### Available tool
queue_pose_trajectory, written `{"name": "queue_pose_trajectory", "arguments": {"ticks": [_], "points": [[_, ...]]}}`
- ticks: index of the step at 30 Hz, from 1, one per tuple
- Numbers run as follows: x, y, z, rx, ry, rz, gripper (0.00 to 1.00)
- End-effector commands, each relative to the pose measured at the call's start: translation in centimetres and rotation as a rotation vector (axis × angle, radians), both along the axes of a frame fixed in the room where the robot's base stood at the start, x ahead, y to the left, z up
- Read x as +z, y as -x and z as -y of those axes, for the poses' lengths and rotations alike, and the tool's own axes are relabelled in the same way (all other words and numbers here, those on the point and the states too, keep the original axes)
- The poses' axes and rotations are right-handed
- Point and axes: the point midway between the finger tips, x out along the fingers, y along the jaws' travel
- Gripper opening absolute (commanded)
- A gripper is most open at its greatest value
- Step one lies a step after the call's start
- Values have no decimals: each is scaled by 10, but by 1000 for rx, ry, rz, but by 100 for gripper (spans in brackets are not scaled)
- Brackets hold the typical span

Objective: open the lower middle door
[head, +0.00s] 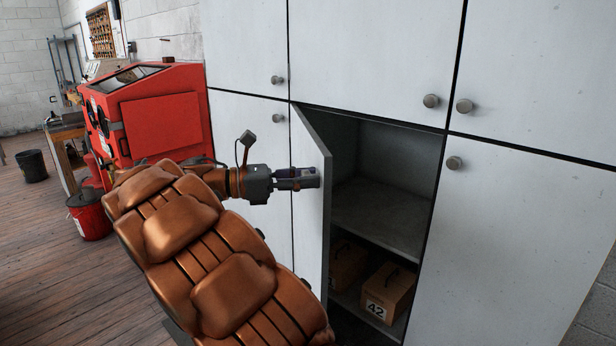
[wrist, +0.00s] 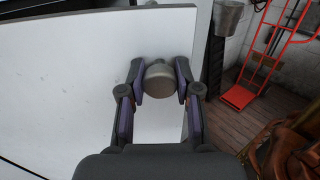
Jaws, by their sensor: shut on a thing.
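The lower middle door (head: 310,215) of the white cabinet stands swung partly outward, and the cabinet's dark inside shows to its right. In the wrist view the door's white face (wrist: 80,85) fills the left and middle. My gripper (head: 308,178) is at the outer face of the door near its free edge. In the wrist view my gripper (wrist: 160,82) has its two fingers shut on the round grey door knob (wrist: 161,78), one on each side. In the head view the knob is hidden by the fingers.
Inside the cabinet are a grey shelf (head: 385,212) and brown boxes below it, one marked 42 (head: 388,291). Closed white doors (head: 525,235) flank and top the opening. A red blasting cabinet (head: 150,115) and red bucket (head: 90,215) stand left. A red hand truck (wrist: 238,96) shows in the wrist view.

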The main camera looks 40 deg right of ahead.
Motion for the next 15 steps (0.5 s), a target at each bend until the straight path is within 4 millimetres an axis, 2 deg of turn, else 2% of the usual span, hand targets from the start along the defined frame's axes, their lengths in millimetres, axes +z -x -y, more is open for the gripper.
{"name": "queue_pose_trajectory", "arguments": {"ticks": [2,3,10,15], "points": [[0,0,0,1,-1,0,0],[0,0,0,1,-1,0,36],[0,1,1,-2,-1,-1,59],[0,1,1,-3,-1,-1,59]]}}
